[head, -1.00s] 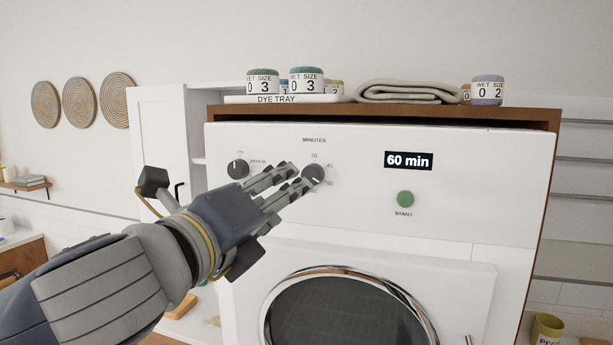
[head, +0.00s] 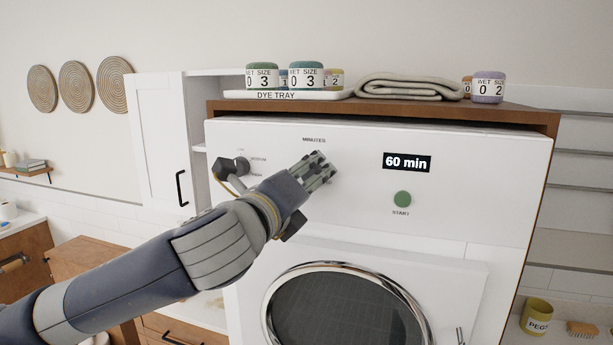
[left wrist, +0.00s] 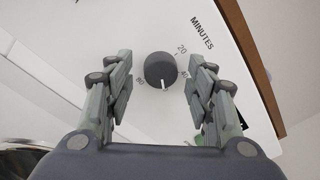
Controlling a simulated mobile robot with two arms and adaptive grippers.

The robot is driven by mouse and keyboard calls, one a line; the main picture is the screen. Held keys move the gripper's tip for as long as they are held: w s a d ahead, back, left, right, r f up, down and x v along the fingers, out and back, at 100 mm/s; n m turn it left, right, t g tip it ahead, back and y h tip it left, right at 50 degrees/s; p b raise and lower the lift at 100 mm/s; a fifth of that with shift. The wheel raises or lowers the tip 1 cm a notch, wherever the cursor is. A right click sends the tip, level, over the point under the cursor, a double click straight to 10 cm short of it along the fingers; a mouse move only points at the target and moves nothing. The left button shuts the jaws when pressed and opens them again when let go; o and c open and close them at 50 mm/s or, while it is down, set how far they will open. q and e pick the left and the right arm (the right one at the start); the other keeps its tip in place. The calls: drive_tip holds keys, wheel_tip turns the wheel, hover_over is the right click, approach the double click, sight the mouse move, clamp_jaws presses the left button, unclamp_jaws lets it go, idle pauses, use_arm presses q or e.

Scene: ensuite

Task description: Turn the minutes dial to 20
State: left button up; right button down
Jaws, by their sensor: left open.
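The minutes dial (left wrist: 160,69) is a dark round knob on the white front panel. In the left wrist view its pale pointer mark points down, away from the 20 and 40 marks on its upper right. In the head view the dial is hidden behind my left gripper (head: 325,169). The display (head: 407,162) reads 60 min. My left gripper is open, with its fingers on either side of the dial; I cannot tell whether they touch it. My right gripper is not in view.
The green start button (head: 402,199) is right of the gripper, under the display. The round door (head: 340,310) is below. A dye tray (head: 285,96) and a folded towel (head: 408,88) lie on top.

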use_arm(q)
drive_tip(key=c, duration=1.1)
drive_tip(key=shift+o, duration=0.2)
drive_tip(key=shift+d+n+t+y+b, duration=0.1)
drive_tip(key=shift+n+t+y+b, duration=0.3)
drive_tip(key=shift+n+b, duration=4)
drive_tip(key=shift+d+n+t+y+b, duration=0.1)
drive_tip(key=shift+n+t+y+b, duration=0.3)
drive_tip(key=shift+n, duration=7.8)
drive_tip(key=shift+n+y, duration=0.3)
